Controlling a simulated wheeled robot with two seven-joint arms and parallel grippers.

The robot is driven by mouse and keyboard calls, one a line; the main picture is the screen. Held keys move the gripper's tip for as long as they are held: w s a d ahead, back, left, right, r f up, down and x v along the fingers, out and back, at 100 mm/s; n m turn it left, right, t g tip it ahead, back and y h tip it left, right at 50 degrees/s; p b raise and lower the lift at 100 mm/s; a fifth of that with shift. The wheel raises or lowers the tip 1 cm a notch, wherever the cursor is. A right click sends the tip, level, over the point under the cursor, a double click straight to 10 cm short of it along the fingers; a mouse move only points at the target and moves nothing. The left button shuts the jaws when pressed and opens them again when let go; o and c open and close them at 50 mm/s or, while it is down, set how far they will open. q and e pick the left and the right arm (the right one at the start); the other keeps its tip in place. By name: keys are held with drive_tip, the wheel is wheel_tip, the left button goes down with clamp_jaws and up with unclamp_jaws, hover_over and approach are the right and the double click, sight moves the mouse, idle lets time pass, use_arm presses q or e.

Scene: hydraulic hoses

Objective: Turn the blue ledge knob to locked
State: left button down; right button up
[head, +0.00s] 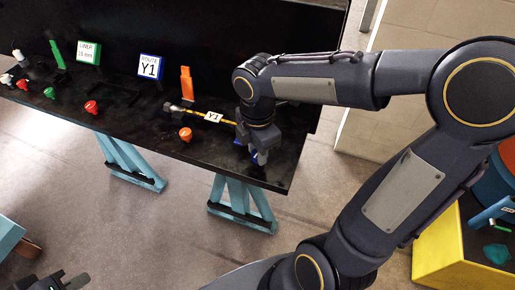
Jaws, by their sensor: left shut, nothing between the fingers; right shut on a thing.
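The blue ledge knob (262,158) is near the right end of the front edge of the black ledge (222,160). Only a little blue shows between and below the fingers. My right gripper (256,152) points down over it and is shut on it. The knob's handle angle and any lock marking are hidden by the gripper. My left gripper (72,282) is at the bottom left corner, shut and empty, well away from the ledge and partly cut off by the frame.
Along the ledge are red (91,107), green (49,93) and orange (186,134) knobs. A yellow hose with a Y1 tag (213,117) ends near my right gripper. An orange upright (187,83) and a Y1 sign (150,67) stand behind. A yellow bin (440,255) is at right.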

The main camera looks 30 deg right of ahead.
drive_tip(key=m, duration=0.4)
drive_tip(key=shift+m, duration=0.3)
drive_tip(key=m+b, duration=0.1)
drive_tip(key=m, duration=0.2)
drive_tip(key=shift+m, duration=0.4)
drive_tip(key=m, duration=0.4)
drive_tip(key=shift+m+b, duration=0.35)
drive_tip(key=shift+m, duration=1.35)
drive_tip(key=o, duration=1)
